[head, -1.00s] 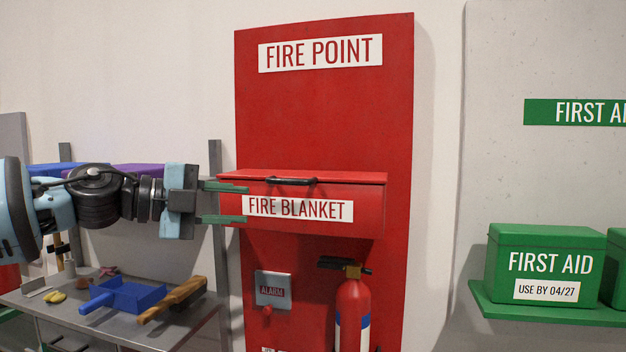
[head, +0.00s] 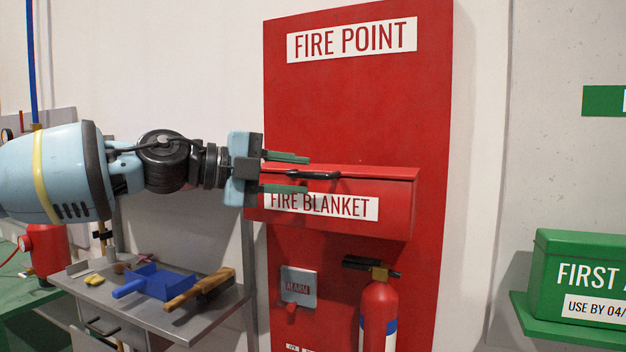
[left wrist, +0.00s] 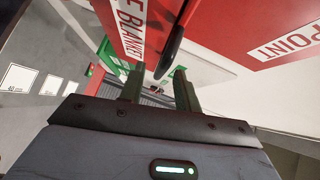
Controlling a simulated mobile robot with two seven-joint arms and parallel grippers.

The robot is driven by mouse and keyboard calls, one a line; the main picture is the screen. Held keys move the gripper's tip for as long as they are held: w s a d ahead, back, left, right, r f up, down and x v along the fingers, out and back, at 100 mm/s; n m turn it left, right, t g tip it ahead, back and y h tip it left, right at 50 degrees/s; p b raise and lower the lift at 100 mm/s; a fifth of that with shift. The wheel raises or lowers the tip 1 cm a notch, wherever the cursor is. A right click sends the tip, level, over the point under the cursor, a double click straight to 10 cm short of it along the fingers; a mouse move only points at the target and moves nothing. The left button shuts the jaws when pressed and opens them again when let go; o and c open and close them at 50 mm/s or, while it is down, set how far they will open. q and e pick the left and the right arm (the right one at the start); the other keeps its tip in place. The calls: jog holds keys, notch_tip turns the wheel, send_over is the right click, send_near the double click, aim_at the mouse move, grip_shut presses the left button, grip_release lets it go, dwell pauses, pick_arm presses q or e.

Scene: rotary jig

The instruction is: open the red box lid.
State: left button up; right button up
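The red fire blanket box (head: 395,212) is fixed to a tall red panel. Its lid (head: 385,172) looks shut. A black bar handle (head: 326,175) sits at the lid's front edge. My left gripper (head: 307,174) comes in from the left, open and empty, its fingertips at the left end of the handle, one above and one below in the head view. In the left wrist view the handle (left wrist: 171,48) shows just beyond the open fingers (left wrist: 158,72), closer to the right one; I see no grip on it. My right gripper is not in view.
Below the box are a fire extinguisher (head: 379,315) and an alarm plate (head: 298,285). A grey bench (head: 205,318) with a blue dustpan (head: 158,281) and a brush stands lower left. A green first aid box (head: 580,270) is at right.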

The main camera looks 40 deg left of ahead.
aim_at(324, 170)
pick_arm(q)
jog(key=shift+x, duration=1.4)
jog(key=shift+c, duration=0.4)
grip_shut()
